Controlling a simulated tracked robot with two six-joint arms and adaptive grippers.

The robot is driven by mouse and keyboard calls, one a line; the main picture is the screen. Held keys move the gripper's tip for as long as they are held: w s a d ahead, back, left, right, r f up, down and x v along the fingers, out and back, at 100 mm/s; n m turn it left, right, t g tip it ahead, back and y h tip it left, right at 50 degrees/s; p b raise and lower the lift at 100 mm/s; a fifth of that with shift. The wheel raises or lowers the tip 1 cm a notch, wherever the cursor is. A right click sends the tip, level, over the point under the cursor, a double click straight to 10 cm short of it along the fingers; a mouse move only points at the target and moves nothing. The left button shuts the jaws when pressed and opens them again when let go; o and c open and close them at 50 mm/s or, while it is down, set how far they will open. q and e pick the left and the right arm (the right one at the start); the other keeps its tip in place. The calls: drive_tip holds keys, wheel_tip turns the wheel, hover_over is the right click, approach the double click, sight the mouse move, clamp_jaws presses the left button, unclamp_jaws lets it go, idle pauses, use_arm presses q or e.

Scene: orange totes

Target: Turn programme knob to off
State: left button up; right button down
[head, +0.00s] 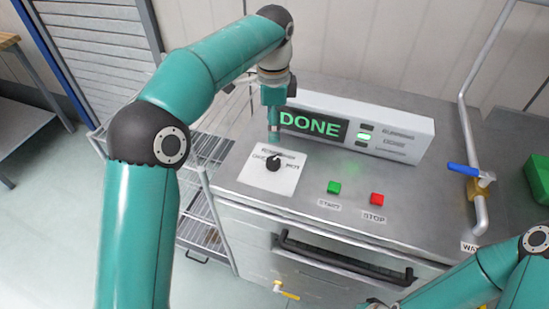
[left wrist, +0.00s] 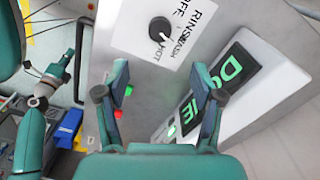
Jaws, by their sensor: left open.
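The programme knob (head: 273,163) is a round black dial on a white label plate (head: 288,180) on the steel machine top. Its light pointer mark faces up and right in the head view. In the left wrist view the knob (left wrist: 160,30) lies beyond the fingertips, its mark towards the printed WASH. OFF is printed on the knob's left in the head view. My left gripper (head: 274,128) points down behind the knob, apart from it; its fingers (left wrist: 160,75) are open and empty. My right arm (head: 470,282) shows at lower right; its gripper cannot be made out.
A display box (head: 410,127) reading DONE stands behind the knob, close to my left gripper. A green START button (head: 334,187) and red STOP button (head: 377,199) lie to the right. A pipe with a blue valve handle (head: 464,169) rises at the right. A wire rack (head: 200,205) stands left.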

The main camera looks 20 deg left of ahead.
sight(274, 160)
use_arm(q)
wheel_tip(274, 160, down, 12)
drive_tip(key=shift+f, duration=0.1)
idle(0.4)
drive_tip(key=c, duration=1)
drive_tip(key=shift+d, duration=0.15)
drive_tip(key=shift+c, duration=0.7)
